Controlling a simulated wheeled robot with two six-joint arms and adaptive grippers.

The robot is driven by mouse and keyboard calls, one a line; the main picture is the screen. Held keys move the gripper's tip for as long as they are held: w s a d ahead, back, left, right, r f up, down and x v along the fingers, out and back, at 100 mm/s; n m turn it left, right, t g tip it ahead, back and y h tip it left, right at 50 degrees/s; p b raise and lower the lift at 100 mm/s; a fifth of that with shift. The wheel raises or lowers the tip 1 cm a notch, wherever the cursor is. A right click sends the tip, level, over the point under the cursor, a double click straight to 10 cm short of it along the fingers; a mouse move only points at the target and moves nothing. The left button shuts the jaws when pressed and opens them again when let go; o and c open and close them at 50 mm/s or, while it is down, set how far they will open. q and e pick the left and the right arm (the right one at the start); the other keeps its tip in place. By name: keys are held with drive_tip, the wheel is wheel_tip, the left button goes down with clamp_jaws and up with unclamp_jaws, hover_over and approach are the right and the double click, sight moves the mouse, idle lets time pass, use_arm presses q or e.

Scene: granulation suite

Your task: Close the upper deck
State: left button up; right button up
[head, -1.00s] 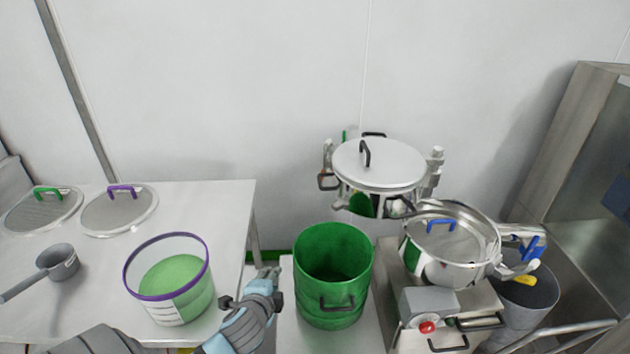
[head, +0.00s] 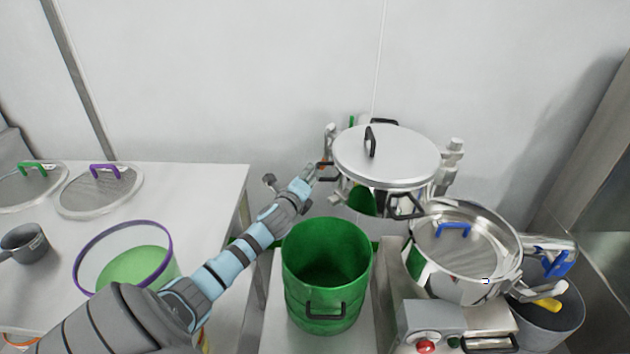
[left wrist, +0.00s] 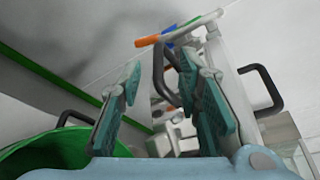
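The upper deck, as I take it, is the round steel unit with a flat pale lid (head: 385,155) and black handles, right of centre in the head view. Something green shows beneath its lid. A black side handle (head: 326,172) is on its left. My left gripper (head: 309,172) is just left of that handle, its fingers small in this view. In the left wrist view its teal finger pads (left wrist: 160,95) stand apart. A black loop handle (left wrist: 160,72) shows between and beyond them; I cannot tell whether they touch it. My right gripper is not in view.
An open green drum (head: 327,265) stands below my left forearm. A steel vessel with a blue-handled lid (head: 466,245) is at the right, above a control box with a red button (head: 425,346). A table (head: 215,185) at left holds lids, a scoop and a purple-rimmed tub (head: 125,262).

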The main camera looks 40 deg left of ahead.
use_arm(q)
drive_tip(key=w+f+b, duration=0.1)
drive_tip(key=w, duration=0.1)
drive_tip(key=w+a+f+b, duration=0.1)
drive_tip(key=w, duration=0.1)
drive_tip(key=w+f+b, duration=0.1)
drive_tip(key=w, duration=0.1)
drive_tip(key=shift+w+a, duration=0.4)
drive_tip(key=shift+w, duration=0.1)
drive_tip(key=shift+s+r, duration=0.1)
drive_tip(key=shift+r, duration=0.1)
drive_tip(key=shift+s+a+r, duration=0.1)
drive_tip(key=shift+s+r, duration=0.05)
drive_tip(key=shift+r, duration=0.05)
drive_tip(key=shift+f, duration=0.1)
drive_tip(key=c, duration=0.7)
clamp_jaws()
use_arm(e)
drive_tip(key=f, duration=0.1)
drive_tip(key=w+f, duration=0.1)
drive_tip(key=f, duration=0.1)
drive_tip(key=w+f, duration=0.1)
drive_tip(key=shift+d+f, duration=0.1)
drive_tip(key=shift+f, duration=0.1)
